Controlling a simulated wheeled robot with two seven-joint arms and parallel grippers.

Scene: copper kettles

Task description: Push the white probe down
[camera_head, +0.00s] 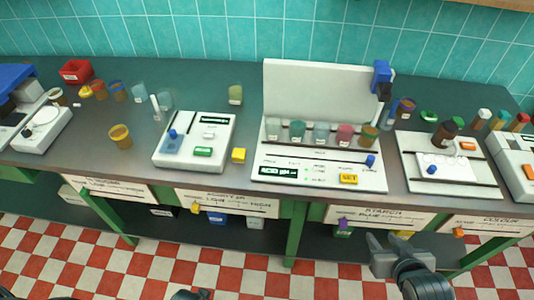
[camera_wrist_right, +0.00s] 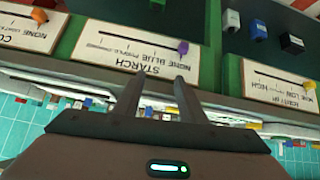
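A slim white stick that looks like the white probe (camera_head: 155,107) stands upright behind the left white device (camera_head: 195,140), beside a pale teal cup (camera_head: 165,100). Its lower end is hard to make out. My right gripper (camera_head: 388,250) is low at the front right, in front of the counter's front edge and far from the probe. Its two fingers are apart with nothing between them; the right wrist view also shows them open (camera_wrist_right: 157,95), with the STARCH label panel beyond. My left gripper does not show clearly; only dark parts appear at the bottom edge.
A larger white device (camera_head: 318,175) with a tall back panel and a row of cups stands mid-counter. Labelled panels with coloured sliders hang along the counter front.

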